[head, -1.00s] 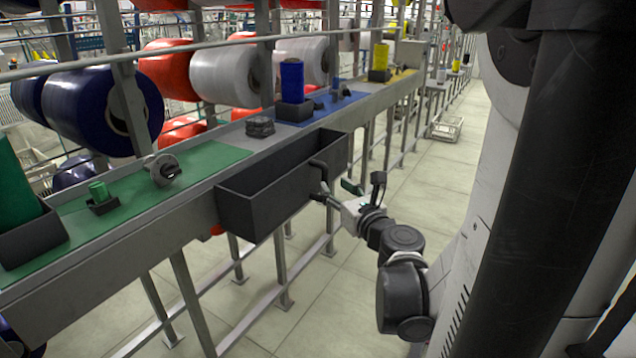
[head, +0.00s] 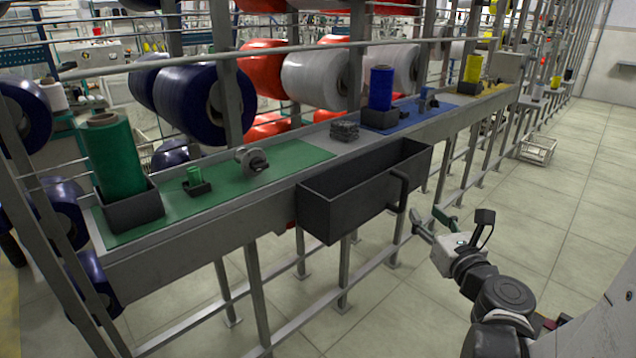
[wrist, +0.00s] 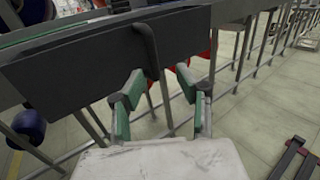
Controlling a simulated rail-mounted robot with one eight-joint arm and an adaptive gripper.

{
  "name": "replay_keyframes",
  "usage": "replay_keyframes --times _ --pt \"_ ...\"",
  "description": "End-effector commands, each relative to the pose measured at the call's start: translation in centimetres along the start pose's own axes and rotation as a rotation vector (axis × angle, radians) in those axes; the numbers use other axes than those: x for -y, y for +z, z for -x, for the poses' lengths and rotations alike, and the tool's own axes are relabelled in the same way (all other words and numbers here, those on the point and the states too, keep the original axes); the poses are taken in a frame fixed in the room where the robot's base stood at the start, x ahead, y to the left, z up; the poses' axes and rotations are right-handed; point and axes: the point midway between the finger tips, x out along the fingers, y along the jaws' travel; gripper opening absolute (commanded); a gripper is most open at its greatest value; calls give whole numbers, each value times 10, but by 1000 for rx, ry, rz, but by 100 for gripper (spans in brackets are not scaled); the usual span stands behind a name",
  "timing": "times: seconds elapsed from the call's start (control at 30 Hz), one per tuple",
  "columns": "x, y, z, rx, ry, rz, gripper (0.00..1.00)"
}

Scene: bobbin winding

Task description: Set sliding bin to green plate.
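The sliding bin (head: 345,205) is a dark grey open-topped trough on the front of the work rail, and looks empty. Its left end overlaps the right end of the green plate (head: 225,197); the rest extends right, towards the blue plate (head: 425,115). Its bar handle (head: 401,190) is on the front face near the right end. My gripper (head: 432,218) is open and empty, just in front of and below the handle, with a gap. In the wrist view, the handle (wrist: 148,48) lies ahead, roughly between the green-padded fingers of my gripper (wrist: 160,80).
On the green plate stand a large green spool (head: 115,155), a small green bobbin (head: 195,178) and a metal winder (head: 252,160). A dark stacked part (head: 344,131) lies between the plates. A blue spool (head: 381,88) stands on the blue plate. The floor at right is largely clear.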

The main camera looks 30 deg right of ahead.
Motion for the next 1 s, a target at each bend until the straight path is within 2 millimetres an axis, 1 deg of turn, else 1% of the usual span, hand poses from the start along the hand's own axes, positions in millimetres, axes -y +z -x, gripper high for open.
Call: replay_keyframes --times 0.8,1.0 --pt "1 0 49 0 -2 0 33" --pt "0 0 56 0 -1 0 33"
